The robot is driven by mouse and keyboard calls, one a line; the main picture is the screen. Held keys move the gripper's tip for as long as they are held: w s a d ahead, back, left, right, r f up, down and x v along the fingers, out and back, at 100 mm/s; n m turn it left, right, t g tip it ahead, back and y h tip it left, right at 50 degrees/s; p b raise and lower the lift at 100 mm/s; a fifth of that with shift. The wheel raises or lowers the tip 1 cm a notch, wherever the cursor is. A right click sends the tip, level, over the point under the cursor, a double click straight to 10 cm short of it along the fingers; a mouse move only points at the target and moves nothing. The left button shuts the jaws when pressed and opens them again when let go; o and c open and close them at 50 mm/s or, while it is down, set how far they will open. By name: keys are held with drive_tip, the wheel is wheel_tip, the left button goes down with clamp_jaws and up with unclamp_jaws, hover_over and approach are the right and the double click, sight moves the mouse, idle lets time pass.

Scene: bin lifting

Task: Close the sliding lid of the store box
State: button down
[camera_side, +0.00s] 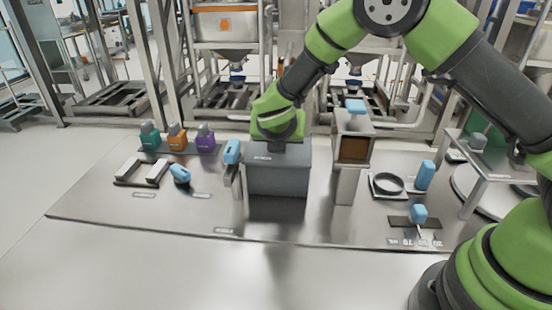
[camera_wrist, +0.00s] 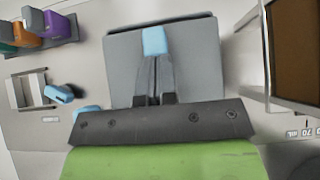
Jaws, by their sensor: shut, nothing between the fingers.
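The grey store box (camera_side: 278,178) stands in the middle of the table. Its flat grey lid (camera_wrist: 195,65) fills the centre of the wrist view, with a dark strip along the far edge; whether that is a gap, I cannot tell. A light-blue handle (camera_wrist: 154,41) stands on the lid. My gripper (camera_wrist: 152,62) is shut and empty, its fingertips at the near side of the handle; I cannot tell whether they touch it. In the side view my gripper (camera_side: 277,147) is low over the box top, and the handle is hidden behind my arm.
Teal, orange and purple containers (camera_side: 177,139) stand at the back left. A blue-handled tool (camera_side: 232,152) hangs close to the box's left side. A hopper on a stand (camera_side: 352,150) rises close on the right. The table front (camera_side: 150,220) is clear.

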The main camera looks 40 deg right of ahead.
drive_tip(key=shift+w+d, duration=0.65)
